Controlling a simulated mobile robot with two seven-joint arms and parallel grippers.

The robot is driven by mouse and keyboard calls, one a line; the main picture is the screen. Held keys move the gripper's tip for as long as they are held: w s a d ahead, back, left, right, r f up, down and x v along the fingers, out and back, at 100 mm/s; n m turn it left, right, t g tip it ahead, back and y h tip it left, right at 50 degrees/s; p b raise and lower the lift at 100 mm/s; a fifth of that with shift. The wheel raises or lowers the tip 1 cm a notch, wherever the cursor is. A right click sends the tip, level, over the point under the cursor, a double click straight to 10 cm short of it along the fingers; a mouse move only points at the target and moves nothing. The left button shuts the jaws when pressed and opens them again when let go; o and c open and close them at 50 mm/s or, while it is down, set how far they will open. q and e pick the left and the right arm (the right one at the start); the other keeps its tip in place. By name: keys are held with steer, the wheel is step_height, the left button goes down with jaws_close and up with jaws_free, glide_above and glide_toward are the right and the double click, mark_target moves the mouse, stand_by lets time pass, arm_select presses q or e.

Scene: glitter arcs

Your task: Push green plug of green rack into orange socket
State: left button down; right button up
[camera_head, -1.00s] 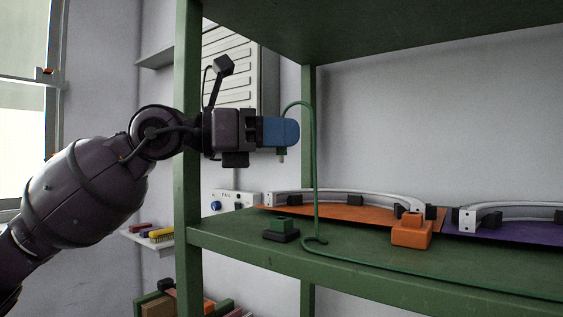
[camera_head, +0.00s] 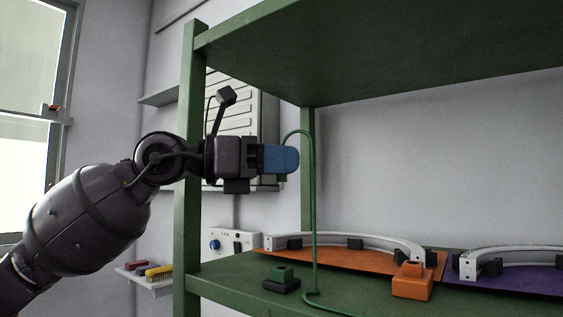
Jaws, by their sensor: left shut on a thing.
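My left gripper (camera_head: 284,159), with blue fingers, is shut and held in the air above the left end of the green rack's shelf (camera_head: 225,284). A green cable (camera_head: 314,215) loops up to its fingertips from the shelf. The plug at the cable's end is mostly hidden by the fingers, with a little green below them. The orange socket (camera_head: 411,285) is a block on the shelf, to the right of and lower than the gripper, apart from it. My right gripper is not in view.
A green block on a dark base (camera_head: 282,279) stands on the shelf below the gripper. White curved rails stand on an orange mat (camera_head: 335,258) and a purple mat (camera_head: 520,280). A green post (camera_head: 188,230) and the upper shelf (camera_head: 400,45) frame the space.

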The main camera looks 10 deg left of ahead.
arm_select(q)
steer(key=shift+r, duration=0.3)
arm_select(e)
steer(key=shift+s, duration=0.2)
arm_select(q)
steer(key=shift+r+p, duration=0.3)
steer(key=shift+p, duration=0.05)
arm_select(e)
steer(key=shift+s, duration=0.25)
arm_select(q)
steer(key=shift+r, duration=0.2)
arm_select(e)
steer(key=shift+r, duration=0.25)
arm_select(q)
steer(key=shift+r+p, duration=0.45)
steer(key=shift+r, duration=0.2)
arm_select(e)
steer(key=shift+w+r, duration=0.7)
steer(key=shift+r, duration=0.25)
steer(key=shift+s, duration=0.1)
